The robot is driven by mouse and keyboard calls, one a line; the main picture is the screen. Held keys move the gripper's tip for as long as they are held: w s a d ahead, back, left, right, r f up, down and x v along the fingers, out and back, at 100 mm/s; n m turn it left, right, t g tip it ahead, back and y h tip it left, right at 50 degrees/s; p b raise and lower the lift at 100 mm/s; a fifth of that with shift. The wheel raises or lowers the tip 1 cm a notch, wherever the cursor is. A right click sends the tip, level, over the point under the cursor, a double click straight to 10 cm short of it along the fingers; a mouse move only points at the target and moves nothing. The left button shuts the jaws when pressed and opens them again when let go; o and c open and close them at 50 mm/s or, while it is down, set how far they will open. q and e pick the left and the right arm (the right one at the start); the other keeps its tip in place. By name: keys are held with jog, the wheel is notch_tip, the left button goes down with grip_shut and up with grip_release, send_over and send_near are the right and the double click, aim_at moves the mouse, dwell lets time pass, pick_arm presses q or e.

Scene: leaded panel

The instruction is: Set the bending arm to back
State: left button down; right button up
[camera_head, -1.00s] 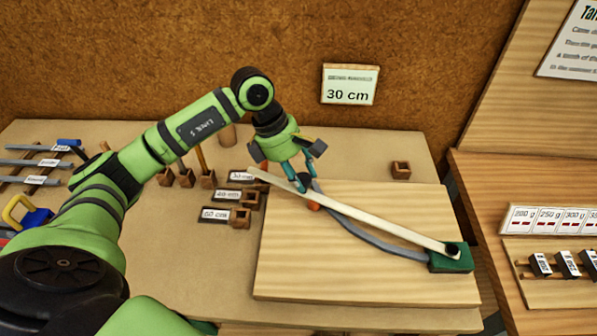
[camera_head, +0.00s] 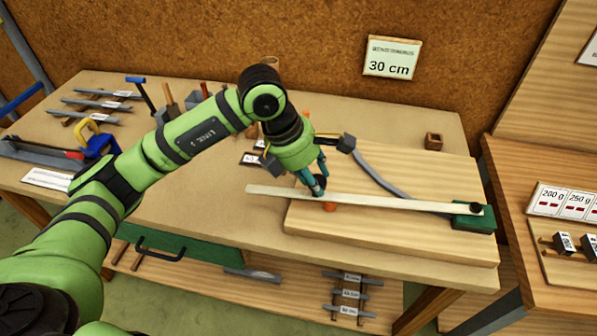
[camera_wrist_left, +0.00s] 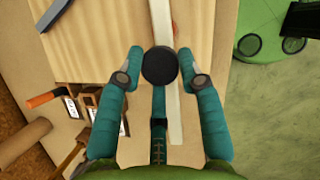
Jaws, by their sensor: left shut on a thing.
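The bending arm (camera_head: 400,203) is a long pale wooden bar. It is pivoted at a dark pin on a green block (camera_head: 473,217) at the right side of the wooden board. It lies across the board's front part, and its free end sticks out past the board's left edge. My left gripper (camera_head: 316,182) is shut on the arm's black knob, which shows between the fingers in the left wrist view (camera_wrist_left: 160,66). A grey curved strip (camera_head: 375,172) lies behind the arm, with a gap between them. My right gripper is not in view.
The board (camera_head: 400,245) rests on a table (camera_head: 215,210). A sign reading 30 cm (camera_head: 390,60) hangs on the back wall. A small wooden block (camera_head: 433,141) stands behind the board. Clamps and tools with a blue-and-yellow item (camera_head: 95,138) lie at the left.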

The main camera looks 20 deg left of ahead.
pick_arm(q)
jog(key=shift+s+d+r, duration=0.1)
jog(key=shift+d, duration=0.15)
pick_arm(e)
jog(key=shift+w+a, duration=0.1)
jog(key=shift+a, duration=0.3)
pick_arm(q)
jog(key=c, duration=1)
grip_release()
jog(key=shift+o, duration=0.9)
jog(key=shift+s+d, duration=0.1)
jog(key=shift+d, duration=0.05)
jog(key=shift+a+r, duration=0.1)
jog(key=shift+a, duration=0.1)
jog(key=v, duration=1.1)
jog(key=shift+r, duration=0.45)
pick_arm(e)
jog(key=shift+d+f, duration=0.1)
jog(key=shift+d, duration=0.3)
